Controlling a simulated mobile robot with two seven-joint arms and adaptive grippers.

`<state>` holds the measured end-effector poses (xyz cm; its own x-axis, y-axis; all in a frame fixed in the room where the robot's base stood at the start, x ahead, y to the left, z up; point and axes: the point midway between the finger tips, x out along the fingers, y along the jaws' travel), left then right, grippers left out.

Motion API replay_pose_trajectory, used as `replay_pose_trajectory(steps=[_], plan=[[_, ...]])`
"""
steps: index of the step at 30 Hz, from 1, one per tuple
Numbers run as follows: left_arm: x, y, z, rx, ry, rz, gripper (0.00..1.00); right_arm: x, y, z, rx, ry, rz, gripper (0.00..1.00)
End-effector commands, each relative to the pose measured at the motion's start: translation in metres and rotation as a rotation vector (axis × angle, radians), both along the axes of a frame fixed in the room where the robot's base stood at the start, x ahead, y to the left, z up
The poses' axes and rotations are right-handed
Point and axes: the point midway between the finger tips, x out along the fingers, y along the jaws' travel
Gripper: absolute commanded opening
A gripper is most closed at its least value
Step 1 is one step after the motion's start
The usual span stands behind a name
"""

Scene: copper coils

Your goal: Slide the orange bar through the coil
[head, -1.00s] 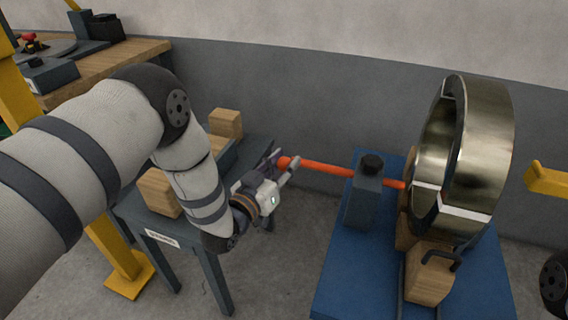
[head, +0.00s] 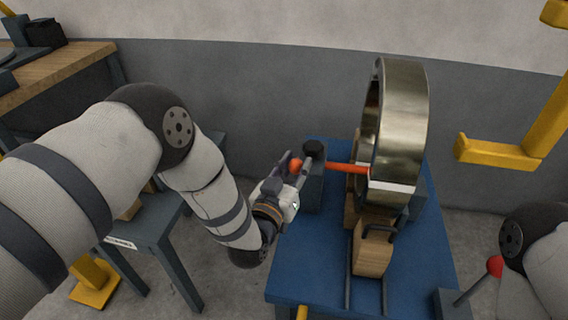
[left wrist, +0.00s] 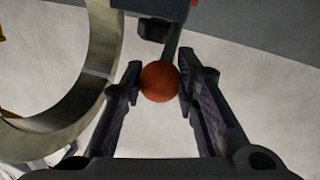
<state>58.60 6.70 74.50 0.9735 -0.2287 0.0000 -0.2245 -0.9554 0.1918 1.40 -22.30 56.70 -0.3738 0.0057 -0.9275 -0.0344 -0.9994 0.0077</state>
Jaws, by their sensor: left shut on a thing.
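The orange bar (head: 345,168) runs level through a dark blue-grey post with a black knob (head: 314,150) towards the coil. The coil (head: 403,125) is a large upright brassy ring on wooden blocks, with a white band low on it. The bar meets the coil's near left edge; its far end is hidden there. My left gripper (head: 294,172) is shut on the bar's rounded end, close to the post. In the left wrist view the orange end (left wrist: 160,81) sits between the fingers, with the coil (left wrist: 85,90) at left. My right gripper is out of view.
The coil stands on a blue table (head: 300,271) with a rail. A yellow bracket (head: 500,152) stands to the right of the coil. A lever with a red knob (head: 495,266) is at the lower right near my right arm. A wooden bench (head: 60,78) is at the back left.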

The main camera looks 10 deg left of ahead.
Motion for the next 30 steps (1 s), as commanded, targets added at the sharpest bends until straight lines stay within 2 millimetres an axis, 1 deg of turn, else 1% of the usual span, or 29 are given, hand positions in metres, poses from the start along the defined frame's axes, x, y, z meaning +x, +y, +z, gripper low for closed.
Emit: replay_pose_trajectory(steps=[5,14,15,17,26,29,30], plan=[[-0.001,-0.005,0.0,0.0,0.002,-0.002,0.0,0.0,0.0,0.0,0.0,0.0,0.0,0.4],[-0.001,-0.007,0.0,-0.003,0.001,-0.007,0.0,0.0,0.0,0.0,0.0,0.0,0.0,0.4],[-0.001,-0.007,0.0,-0.003,0.002,-0.007,0.37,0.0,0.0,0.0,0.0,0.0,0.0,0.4],[-0.001,-0.007,0.0,-0.002,0.001,-0.007,0.49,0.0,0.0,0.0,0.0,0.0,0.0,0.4],[-0.002,-0.004,0.0,0.0,0.002,-0.002,0.49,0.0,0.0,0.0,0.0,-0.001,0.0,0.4],[-0.015,-0.001,-0.001,0.001,0.004,-0.003,0.49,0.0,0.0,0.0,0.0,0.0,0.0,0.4],[-0.025,0.001,-0.002,0.0,0.006,-0.003,0.49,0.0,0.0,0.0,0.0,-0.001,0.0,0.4]])
